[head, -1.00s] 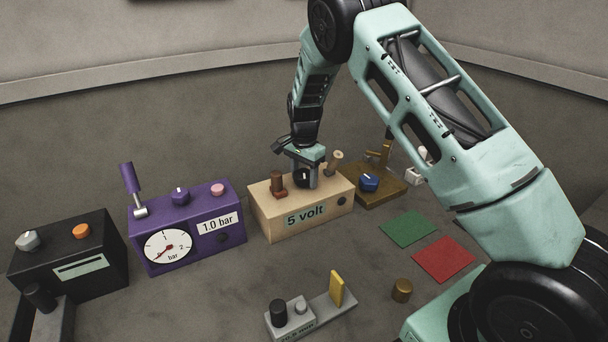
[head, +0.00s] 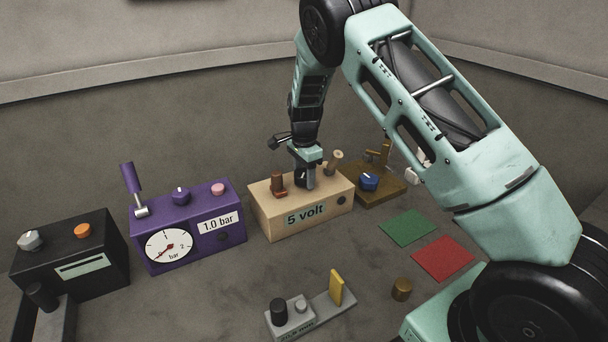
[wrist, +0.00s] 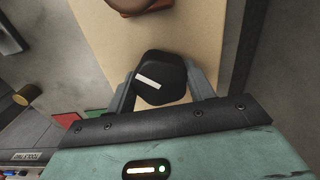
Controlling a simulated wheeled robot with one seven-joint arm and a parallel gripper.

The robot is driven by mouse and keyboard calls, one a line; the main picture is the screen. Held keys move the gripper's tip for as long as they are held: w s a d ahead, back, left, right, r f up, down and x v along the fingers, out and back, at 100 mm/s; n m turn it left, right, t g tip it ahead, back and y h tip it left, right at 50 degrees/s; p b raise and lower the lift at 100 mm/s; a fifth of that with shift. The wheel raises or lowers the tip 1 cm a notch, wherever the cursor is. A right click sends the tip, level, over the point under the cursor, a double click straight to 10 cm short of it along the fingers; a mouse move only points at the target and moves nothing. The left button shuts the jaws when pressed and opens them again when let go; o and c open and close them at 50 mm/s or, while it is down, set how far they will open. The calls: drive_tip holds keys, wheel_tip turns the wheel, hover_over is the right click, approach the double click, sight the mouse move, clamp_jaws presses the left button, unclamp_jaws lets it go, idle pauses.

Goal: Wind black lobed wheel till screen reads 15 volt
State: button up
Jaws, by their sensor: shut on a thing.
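In the wrist view my gripper (wrist: 163,90) is shut on the wheel. In the head view the fingers hide much of the wheel.
A purple gauge unit (head: 190,222) stands left, a brown unit with a blue knob (head: 369,181) right. Green (head: 408,228) and red (head: 443,259) mats lie in front.

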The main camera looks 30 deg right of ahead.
sight(304, 172)
drive_tip(key=o, duration=1)
wheel_tip(304, 172, up, 18)
drive_tip(key=b, duration=0.3)
drive_tip(key=shift+f, duration=0.25)
drive_tip(key=s+a+n+y, duration=0.2)
drive_tip(key=s+a+n, duration=1.2)
drive_tip(key=s+a, duration=0.6)
drive_tip(key=s+f+n, duration=0.1)
drive_tip(key=s+n, duration=0.2)
drive_tip(key=s, duration=0.3)
drive_tip(key=s+a+f+n+h, duration=0.1)
drive_tip(key=s+f+n, duration=0.1)
drive_tip(key=s+n, duration=0.2)
drive_tip(key=s+a+f+n, duration=0.1)
drive_tip(key=s+n, duration=0.3)
drive_tip(key=s, duration=0.6)
drive_tip(key=shift+s+a+f, duration=0.15)
drive_tip(key=shift+f, duration=0.25)
